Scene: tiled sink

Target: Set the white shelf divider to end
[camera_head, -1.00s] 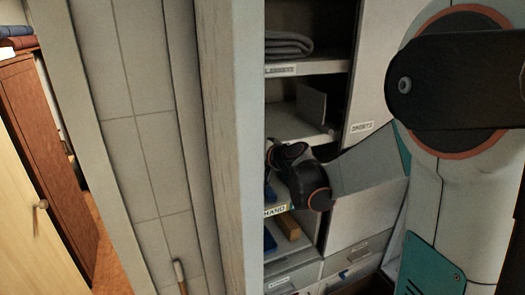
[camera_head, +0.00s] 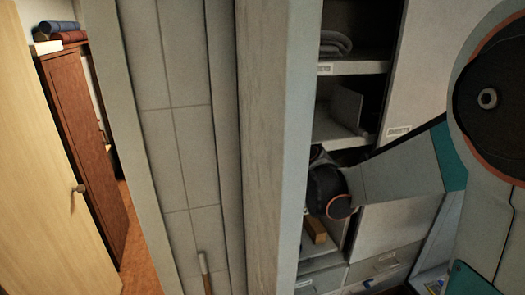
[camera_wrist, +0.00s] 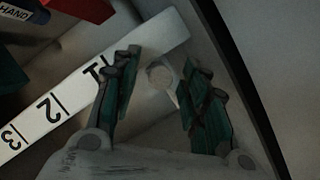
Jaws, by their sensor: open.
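A white upright panel (camera_head: 345,106), which looks like the shelf divider, stands on the middle shelf (camera_head: 335,136) of the cabinet in the head view. In the wrist view my gripper (camera_wrist: 161,62) is open, with its two dark green fingers apart. A pale round knob-like piece (camera_wrist: 159,75) shows between the fingers, and I cannot tell whether they touch it. A white strip (camera_wrist: 60,105) marked 1, 2 and 3 runs from lower left to upper right behind the left finger. In the head view the fingers are hidden behind the wall edge and my arm.
A grey wall post (camera_head: 275,140) stands close to the left of my arm. A folded grey cloth (camera_head: 335,42) lies on the upper shelf, and a brown block (camera_head: 315,229) sits on a lower shelf. A wooden handle (camera_head: 204,270) leans at the tiled wall.

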